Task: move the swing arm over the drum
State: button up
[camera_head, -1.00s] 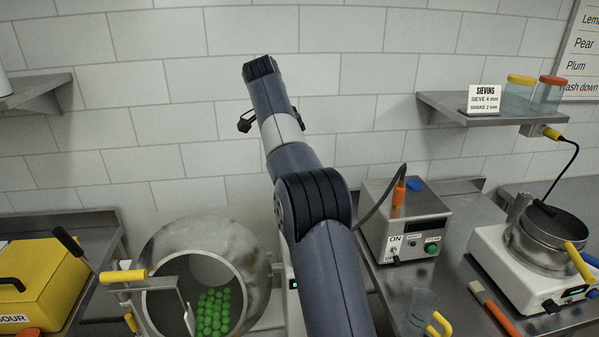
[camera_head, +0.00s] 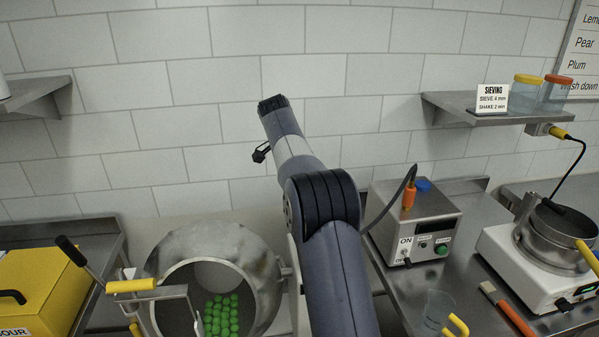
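The drum (camera_head: 222,246) is a round steel vessel at the lower left, its mouth facing me, with several green gummies (camera_head: 220,314) inside. The swing arm (camera_head: 172,292) is a grey metal bar with a yellow grip (camera_head: 131,286), standing across the left part of the drum's mouth. A black-ended lever (camera_head: 70,250) rises to its left. My arm reaches up the middle of the view, right of the drum. A small dark part (camera_head: 261,152) shows beside its far end; I cannot make out fingers, so whether my gripper is open is unclear.
A control box (camera_head: 414,222) with an orange plug and ON switch stands right of my arm. A sieve shaker (camera_head: 545,262), brush (camera_head: 507,309) and clear jug (camera_head: 437,312) are farther right. A yellow box (camera_head: 38,285) sits left. Shelves jut from the wall.

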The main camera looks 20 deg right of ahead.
grip_shut()
dwell(0.6)
